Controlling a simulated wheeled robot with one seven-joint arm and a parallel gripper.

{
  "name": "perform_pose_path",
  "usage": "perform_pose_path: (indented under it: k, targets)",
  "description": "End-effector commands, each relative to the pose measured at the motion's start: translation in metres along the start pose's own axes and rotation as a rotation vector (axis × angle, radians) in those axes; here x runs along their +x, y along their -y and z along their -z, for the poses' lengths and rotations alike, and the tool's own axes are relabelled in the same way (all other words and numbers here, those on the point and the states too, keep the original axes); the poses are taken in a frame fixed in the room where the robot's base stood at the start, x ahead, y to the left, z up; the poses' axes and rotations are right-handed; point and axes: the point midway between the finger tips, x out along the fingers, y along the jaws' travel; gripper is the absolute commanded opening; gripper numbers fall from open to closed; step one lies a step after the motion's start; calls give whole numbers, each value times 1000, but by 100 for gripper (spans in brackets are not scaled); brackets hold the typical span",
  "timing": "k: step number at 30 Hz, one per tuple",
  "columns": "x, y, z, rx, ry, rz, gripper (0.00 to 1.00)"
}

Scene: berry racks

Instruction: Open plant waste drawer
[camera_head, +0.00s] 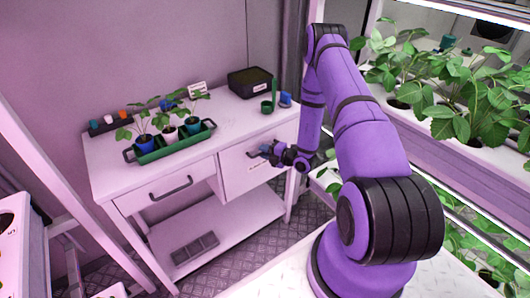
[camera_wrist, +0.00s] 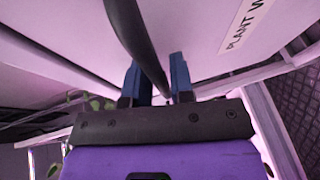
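The plant waste drawer (camera_wrist: 215,65) is white, and its label, partly cut off, reads "PLANT W" in the wrist view. In the head view it is the deeper right-hand drawer (camera_head: 240,180) of the white table. Its dark bar handle (camera_wrist: 137,35) runs between my gripper's two blue fingers (camera_wrist: 155,80), which are close on either side of it. I cannot tell whether the drawer is slightly out.
A second drawer (camera_head: 150,198) with a dark handle is on the left. On the table are a green tray (camera_head: 173,151) with potted plants, a black box (camera_head: 250,81) and small cups. Plant racks (camera_head: 450,152) stand close on the right. Floor shows before the table.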

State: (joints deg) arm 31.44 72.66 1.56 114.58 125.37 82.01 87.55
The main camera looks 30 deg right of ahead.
Motion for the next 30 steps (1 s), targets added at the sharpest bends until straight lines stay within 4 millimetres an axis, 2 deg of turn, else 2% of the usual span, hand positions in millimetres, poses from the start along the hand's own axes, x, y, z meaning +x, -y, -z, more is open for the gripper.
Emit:
perform_pose_path:
  k: [3,6,13,17,23,30]
  targets:
    - [0,0,0,0,0,0,22]
    - [0,0,0,0,0,0,0]
    - [-1,0,0,0,0,0,0]
    - [-10,2,3,2,2,1,0]
    - [-46,11,17,6,5,1,0]
    - [-108,25,43,7,6,1,0]
